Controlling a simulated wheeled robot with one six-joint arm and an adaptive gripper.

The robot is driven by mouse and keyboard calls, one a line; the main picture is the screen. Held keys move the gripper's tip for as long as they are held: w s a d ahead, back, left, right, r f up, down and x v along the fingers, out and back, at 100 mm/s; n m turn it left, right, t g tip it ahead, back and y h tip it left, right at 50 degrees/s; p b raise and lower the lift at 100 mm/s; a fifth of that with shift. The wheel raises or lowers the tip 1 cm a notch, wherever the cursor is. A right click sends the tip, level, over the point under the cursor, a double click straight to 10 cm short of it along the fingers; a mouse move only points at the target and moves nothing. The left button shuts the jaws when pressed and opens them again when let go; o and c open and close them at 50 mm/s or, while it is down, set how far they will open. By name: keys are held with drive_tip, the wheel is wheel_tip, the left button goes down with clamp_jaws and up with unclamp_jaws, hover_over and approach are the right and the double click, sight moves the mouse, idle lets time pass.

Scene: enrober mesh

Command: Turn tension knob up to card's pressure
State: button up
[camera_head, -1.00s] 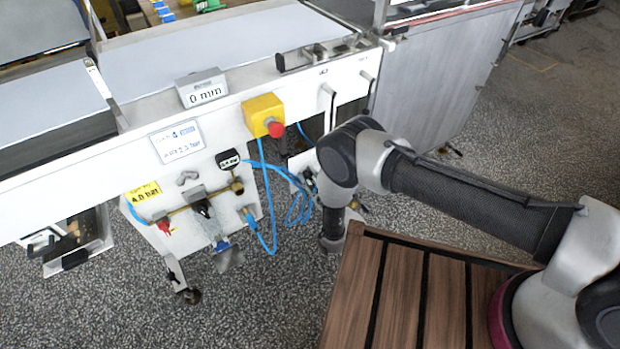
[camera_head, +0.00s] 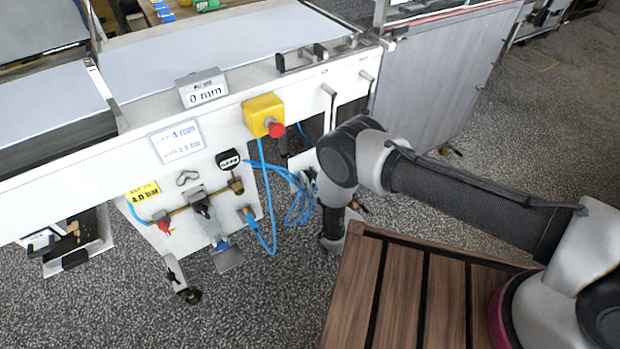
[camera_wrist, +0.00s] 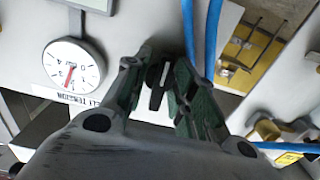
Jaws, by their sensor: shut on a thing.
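In the wrist view my gripper (camera_wrist: 163,72) has its two green-grey fingers closed around a small dark knob (camera_wrist: 157,90). A round white dial (camera_wrist: 73,66) with a red needle is left of the fingers, seen upside down. A belt tension label (camera_wrist: 63,96) is beside it; the exact reading is too small to tell. In the head view the white card (camera_head: 178,141) is on the machine's front panel. Its upper line seems to read 4 mm, its lower line about 2.5, with blurred words. My arm hides the knob and fingers there.
A yellow box with a red button (camera_head: 264,116), a 0 mm display (camera_head: 203,90), a yellow 4.0 bar label (camera_head: 144,193) and a small dark gauge (camera_head: 228,159) are on the panel. Blue hoses (camera_head: 267,205) hang there; some pass close to my fingers. A slatted wooden top (camera_head: 398,290) is below my arm.

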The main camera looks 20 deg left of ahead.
drive_tip(key=o, duration=0.7)
drive_tip(key=v, duration=0.7)
drive_tip(key=shift+s+d, duration=0.2)
